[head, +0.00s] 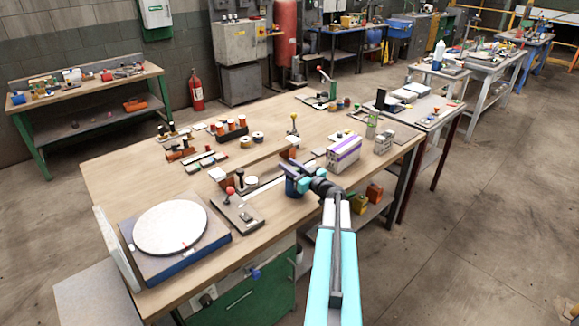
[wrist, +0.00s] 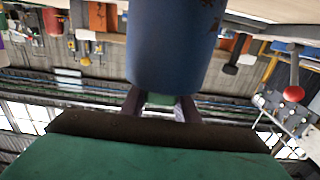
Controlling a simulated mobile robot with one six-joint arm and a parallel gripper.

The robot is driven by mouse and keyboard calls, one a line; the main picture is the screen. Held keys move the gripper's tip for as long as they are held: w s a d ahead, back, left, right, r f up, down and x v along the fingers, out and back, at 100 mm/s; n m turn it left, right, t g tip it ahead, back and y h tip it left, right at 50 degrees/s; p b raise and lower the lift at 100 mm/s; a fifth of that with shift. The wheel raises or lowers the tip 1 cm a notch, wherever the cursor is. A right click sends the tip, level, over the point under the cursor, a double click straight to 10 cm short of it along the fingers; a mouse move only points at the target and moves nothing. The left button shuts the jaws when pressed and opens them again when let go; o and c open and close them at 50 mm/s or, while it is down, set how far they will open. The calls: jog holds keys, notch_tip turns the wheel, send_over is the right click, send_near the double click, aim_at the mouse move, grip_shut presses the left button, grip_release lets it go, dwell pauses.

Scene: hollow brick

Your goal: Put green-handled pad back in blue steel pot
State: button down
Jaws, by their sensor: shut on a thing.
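The blue steel pot (head: 294,188) stands near the front edge of the workbench, partly covered by my gripper (head: 299,172). In the wrist view, which looks upside down, the blue pot (wrist: 175,45) fills the top middle. My gripper (wrist: 160,106) is shut on a green piece, the handle of the green-handled pad (wrist: 160,99), right at the pot's rim. The pad's working end is hidden behind the pot wall or the fingers. I cannot tell how deep it sits in the pot.
A red-knobbed fixture (head: 237,208) and a round white plate on a blue base (head: 170,228) lie left of the pot. A white-and-purple box (head: 344,152) stands to the right. Several small parts lie behind. The bench's left middle is fairly clear.

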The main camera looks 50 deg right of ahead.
jog(key=shift+f, duration=0.1)
jog(key=c, duration=1.4)
grip_release()
jog(key=s, duration=0.4)
jog(key=s+b, duration=0.1)
jog(key=s, duration=0.3)
jog(key=s+b, duration=0.1)
jog(key=s, duration=0.3)
jog(key=shift+a, duration=0.4)
